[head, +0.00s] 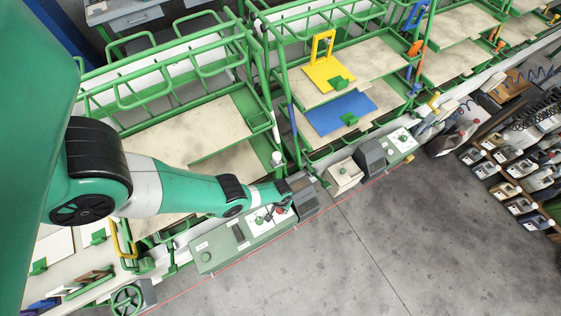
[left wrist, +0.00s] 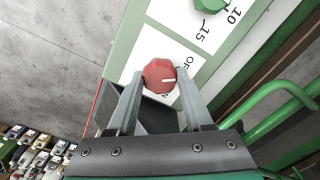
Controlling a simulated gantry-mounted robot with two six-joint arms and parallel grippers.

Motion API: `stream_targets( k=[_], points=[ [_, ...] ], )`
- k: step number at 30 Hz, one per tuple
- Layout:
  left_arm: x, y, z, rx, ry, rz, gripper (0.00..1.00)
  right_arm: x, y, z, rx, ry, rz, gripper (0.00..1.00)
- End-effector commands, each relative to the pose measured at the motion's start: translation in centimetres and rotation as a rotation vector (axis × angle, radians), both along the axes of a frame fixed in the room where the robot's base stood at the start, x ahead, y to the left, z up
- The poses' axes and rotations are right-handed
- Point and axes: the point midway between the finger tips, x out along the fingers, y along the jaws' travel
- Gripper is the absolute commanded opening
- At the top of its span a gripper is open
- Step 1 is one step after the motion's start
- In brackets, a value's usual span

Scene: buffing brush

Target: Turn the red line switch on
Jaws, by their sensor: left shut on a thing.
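The red line switch is a round faceted red knob (left wrist: 158,75) on a white label plate (left wrist: 130,68), with "OFF" and "ON" lettering partly visible beside it. A white mark on the knob points to the right in the left wrist view, between the two words. My left gripper (left wrist: 158,82) is shut on the red knob, one finger on each side. In the head view, my left gripper (head: 272,211) reaches the right part of the green control panel (head: 217,246). The knob is small there and partly hidden by the gripper. My right gripper is not in view.
A green dial (left wrist: 210,5) with "10" and "15" marks sits above the red knob. A green tube rail (left wrist: 275,90) runs at the right of the wrist view. Green racks with trays stand behind the panel. Open grey floor (head: 370,250) lies in front.

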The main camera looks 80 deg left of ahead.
Motion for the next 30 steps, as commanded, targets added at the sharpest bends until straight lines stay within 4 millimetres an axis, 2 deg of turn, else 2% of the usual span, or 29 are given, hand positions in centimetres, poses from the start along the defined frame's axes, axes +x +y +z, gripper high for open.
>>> stream_targets(
  k=[30],
  points=[
    [0.0,0.0,-0.1,0.000,0.000,-0.948,0.00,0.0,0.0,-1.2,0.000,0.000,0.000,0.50]
  ],
)
